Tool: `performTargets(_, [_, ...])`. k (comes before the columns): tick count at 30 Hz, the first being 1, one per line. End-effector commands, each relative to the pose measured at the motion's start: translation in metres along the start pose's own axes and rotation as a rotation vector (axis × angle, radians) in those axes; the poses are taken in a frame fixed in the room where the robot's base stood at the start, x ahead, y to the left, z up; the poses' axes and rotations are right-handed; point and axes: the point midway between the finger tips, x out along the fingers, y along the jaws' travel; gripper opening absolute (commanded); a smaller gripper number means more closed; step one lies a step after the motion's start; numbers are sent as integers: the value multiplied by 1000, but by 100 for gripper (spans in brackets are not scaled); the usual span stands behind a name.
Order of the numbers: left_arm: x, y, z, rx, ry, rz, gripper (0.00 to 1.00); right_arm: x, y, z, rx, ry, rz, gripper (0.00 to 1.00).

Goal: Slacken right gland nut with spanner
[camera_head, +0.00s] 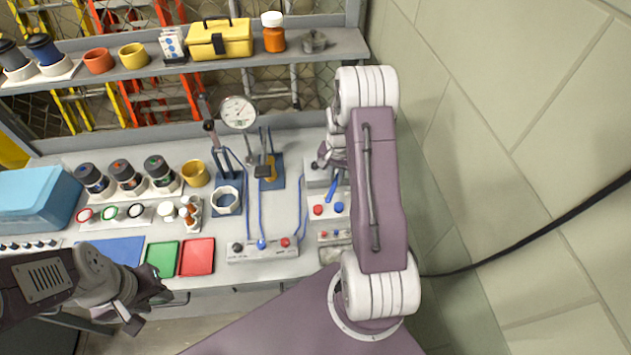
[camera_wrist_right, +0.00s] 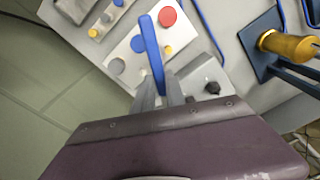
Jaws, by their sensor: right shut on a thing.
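My right gripper (camera_wrist_right: 160,88) is shut on a blue bar-shaped tool, which looks like the spanner (camera_wrist_right: 151,45). The bar sticks out past the fingertips over a white panel with buttons. In the head view the blue spanner (camera_head: 332,188) shows left of my right arm, and the right gripper is largely hidden by that arm. I cannot clearly make out the right gland nut. A gold cylinder on a blue stand (camera_wrist_right: 288,46) is right of the gripper in the wrist view. My left gripper (camera_head: 152,289) is empty, off the bench front; its finger gap is unclear.
A white panel with red and blue buttons (camera_head: 328,210) lies beneath the spanner. A dial gauge (camera_head: 238,112) stands mid-bench. A blue stand with a white ring (camera_head: 226,200) is left of it. Green (camera_head: 162,259) and red trays (camera_head: 197,257) lie at the front. A wall (camera_head: 520,150) bounds the right.

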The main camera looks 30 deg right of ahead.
Motion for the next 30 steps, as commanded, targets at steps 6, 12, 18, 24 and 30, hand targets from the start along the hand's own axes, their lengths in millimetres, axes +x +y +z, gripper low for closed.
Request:
performTargets(6, [2,0,0,0,0,0,36,4,2,-3,17,1,1,0])
performTargets(12, [15,0,2,0,0,0,36,20,2,-6,14,2,0,0])
performTargets(18, [24,0,3,0,-1,0,36,33,2,-13,13,1,0,0])
performTargets(24, [22,0,2,0,0,0,36,31,2,-31,14,2,0,0])
performTargets(30, [22,0,2,0,0,0,36,32,2,-44,13,1,1,0])
